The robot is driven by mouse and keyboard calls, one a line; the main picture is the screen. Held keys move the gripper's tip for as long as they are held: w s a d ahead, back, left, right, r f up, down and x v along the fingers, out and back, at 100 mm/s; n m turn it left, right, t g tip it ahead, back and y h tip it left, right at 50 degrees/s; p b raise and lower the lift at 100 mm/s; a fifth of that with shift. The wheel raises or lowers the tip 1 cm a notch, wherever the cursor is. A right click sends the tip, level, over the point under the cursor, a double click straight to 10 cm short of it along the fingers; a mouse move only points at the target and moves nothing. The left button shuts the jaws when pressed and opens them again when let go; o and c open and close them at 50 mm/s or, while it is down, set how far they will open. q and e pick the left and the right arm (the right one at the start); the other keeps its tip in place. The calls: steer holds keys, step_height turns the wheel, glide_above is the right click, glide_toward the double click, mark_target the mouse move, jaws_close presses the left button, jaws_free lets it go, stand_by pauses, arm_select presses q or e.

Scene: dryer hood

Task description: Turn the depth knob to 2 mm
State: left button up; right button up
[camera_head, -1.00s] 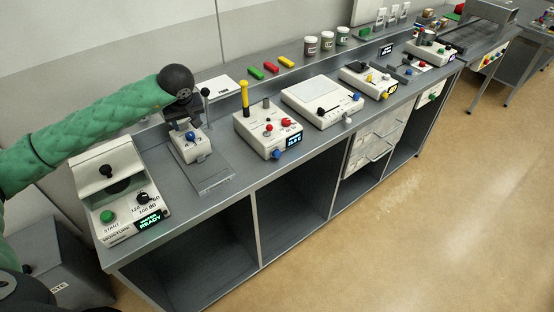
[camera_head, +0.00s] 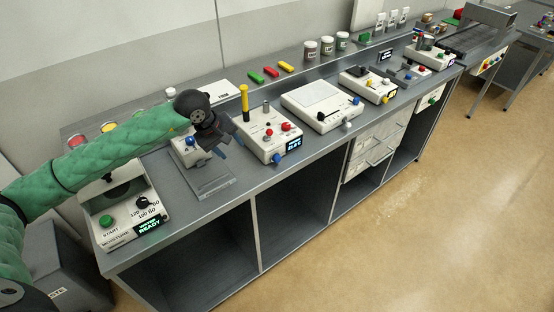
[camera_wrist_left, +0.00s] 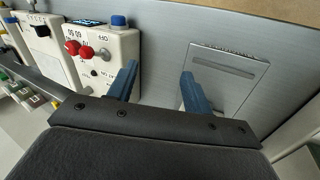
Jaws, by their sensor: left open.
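I cannot read a depth or mm label on any knob. A white box (camera_head: 262,128) with red knobs (camera_head: 286,127), a yellow handle, a small display and a blue front knob (camera_head: 277,158) stands on the bench. A smaller white unit (camera_head: 185,152) with a blue knob (camera_head: 191,142) stands to its left, partly hidden by my arm. My left gripper (camera_head: 229,145) is open and empty, above the bench between these two. In the left wrist view its blue fingers (camera_wrist_left: 158,72) are apart, with the white box (camera_wrist_left: 112,50) and its blue knob (camera_wrist_left: 119,21) beyond them.
A flat metal plate (camera_head: 209,183) lies in front of the smaller unit. A moisture device (camera_head: 125,222) with a green button stands at the left end. A white flat-topped device (camera_head: 318,103) is to the right of the box. The bench's front edge is clear.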

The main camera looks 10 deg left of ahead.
arm_select(q)
steer(key=s+d+r+n+h, duration=0.1)
steer(key=d+h, duration=0.3)
steer(key=d, duration=0.4)
steer(key=s+d+r+n+h, duration=0.1)
steer(key=s+d+n+h, duration=0.2)
steer(key=d, duration=0.4)
steer(key=shift+s+d+r+h, duration=0.3)
steer(key=shift+s+d+h, duration=0.1)
steer(key=shift+s+h, duration=0.15)
steer(key=shift+w, duration=0.1)
